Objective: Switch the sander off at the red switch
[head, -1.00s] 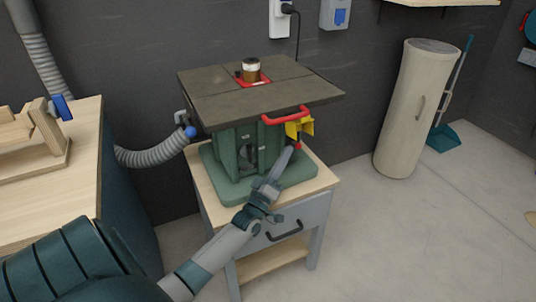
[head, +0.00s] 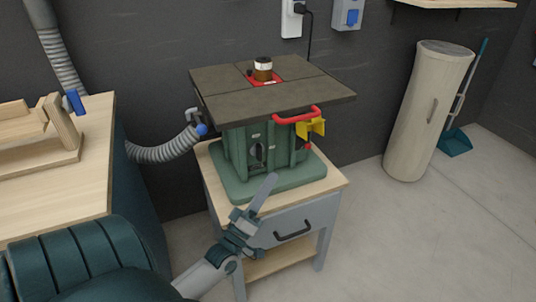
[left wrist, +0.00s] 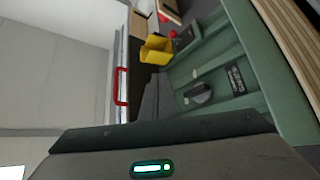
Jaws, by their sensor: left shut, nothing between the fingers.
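The sander (head: 262,152) has a green body under a dark flat table with a spindle on top. A yellow flap (head: 314,128) sticks out from its front right side and also shows in the left wrist view (left wrist: 155,50). A small red switch part (head: 308,147) sits just below the flap; the left wrist view shows red (left wrist: 172,34) beside the flap. My left gripper (head: 271,180) is shut and empty, in front of the sander's base, below and left of the flap and apart from it. I cannot tell whether the sander is running. My right gripper is out of view.
A red handle bar (head: 297,115) runs along the table's front edge. The sander stands on a grey cabinet (head: 316,216) with a drawer handle. A wooden workbench (head: 60,200) is at left, with a grey hose (head: 165,152) behind.

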